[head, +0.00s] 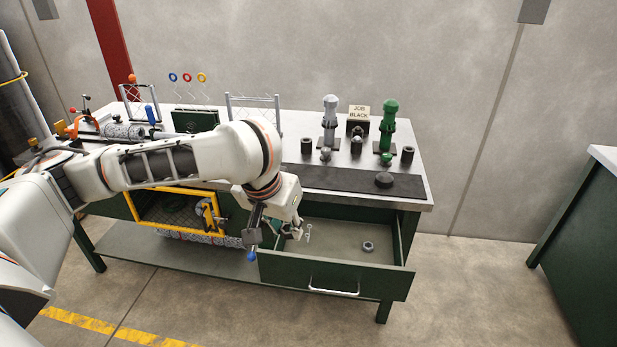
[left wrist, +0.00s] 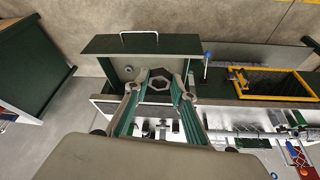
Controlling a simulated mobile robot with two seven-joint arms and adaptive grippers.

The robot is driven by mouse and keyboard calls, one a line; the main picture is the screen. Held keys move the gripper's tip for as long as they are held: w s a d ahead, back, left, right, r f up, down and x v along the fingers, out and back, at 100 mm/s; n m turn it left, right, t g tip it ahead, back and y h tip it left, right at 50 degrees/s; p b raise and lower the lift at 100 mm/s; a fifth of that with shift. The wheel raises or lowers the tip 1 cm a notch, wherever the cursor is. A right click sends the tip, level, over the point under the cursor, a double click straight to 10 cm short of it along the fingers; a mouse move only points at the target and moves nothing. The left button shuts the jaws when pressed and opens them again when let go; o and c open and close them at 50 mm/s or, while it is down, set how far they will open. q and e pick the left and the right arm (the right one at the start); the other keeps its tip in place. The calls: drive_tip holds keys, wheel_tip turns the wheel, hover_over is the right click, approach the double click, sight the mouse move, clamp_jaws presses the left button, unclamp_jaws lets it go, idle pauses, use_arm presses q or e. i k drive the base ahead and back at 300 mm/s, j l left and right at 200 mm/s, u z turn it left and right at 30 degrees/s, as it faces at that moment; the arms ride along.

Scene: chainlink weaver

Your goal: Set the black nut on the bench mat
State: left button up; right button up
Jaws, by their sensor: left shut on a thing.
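My left gripper (head: 286,232) is over the left part of the open drawer, in front of the bench. In the left wrist view its two fingers (left wrist: 160,90) close on the sides of a dark hexagonal nut (left wrist: 159,73), the black nut. The nut is hidden or too small to make out in the head view. The dark bench mat (head: 335,178) lies along the front right of the bench top, to the right of and above the gripper in the picture. My right gripper is not in view.
The open green drawer (head: 335,280) holds a grey nut (head: 368,247). A blue-tipped lever (head: 252,257) hangs left of it, near a yellow-framed cage (head: 150,210).

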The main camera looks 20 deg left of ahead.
sight(321, 175)
drive_tip(key=i+l+u, duration=0.2)
drive_tip(key=u, duration=0.25)
drive_tip(key=i+l+u, duration=0.15)
drive_tip(key=l+u, duration=0.25)
drive_tip(key=i+l+u, duration=0.1)
drive_tip(key=l, duration=0.3)
drive_tip(key=i+l+u, duration=0.1)
drive_tip(key=i+l, duration=0.15)
drive_tip(key=l, duration=0.15)
drive_tip(key=i+l+u, duration=0.1)
drive_tip(key=l, duration=0.3)
